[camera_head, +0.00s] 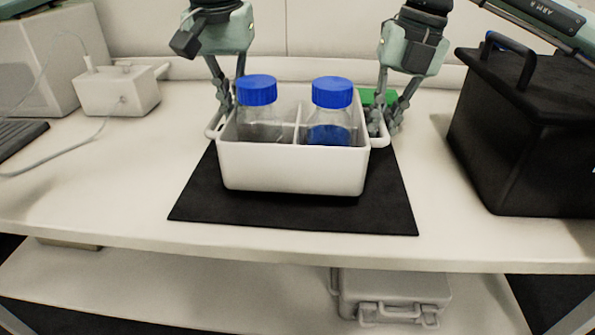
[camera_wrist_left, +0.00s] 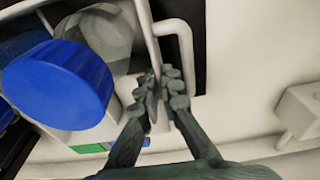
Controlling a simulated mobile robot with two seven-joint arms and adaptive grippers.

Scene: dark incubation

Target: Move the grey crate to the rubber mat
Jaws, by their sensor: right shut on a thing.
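The grey crate (camera_head: 290,170), pale and open-topped, is upright over the black rubber mat (camera_head: 390,218). I cannot tell whether its base touches the mat. It holds two clear bottles with blue caps (camera_head: 257,90) (camera_head: 332,92), split by a divider. My left gripper (camera_head: 226,108) is at the crate's left handle; in the left wrist view its fingertips (camera_wrist_left: 163,92) are close together around a thin pale part of the crate (camera_wrist_left: 187,65), and their grip is unclear. My right gripper (camera_head: 384,120) is shut on the right handle (camera_head: 381,138).
A black lidded box (camera_head: 520,140) stands at the right. A white device (camera_head: 118,92) with a cable is at the left. A green item (camera_head: 368,96) lies behind the crate. A grey case (camera_head: 392,292) is on the lower shelf. The bench front is clear.

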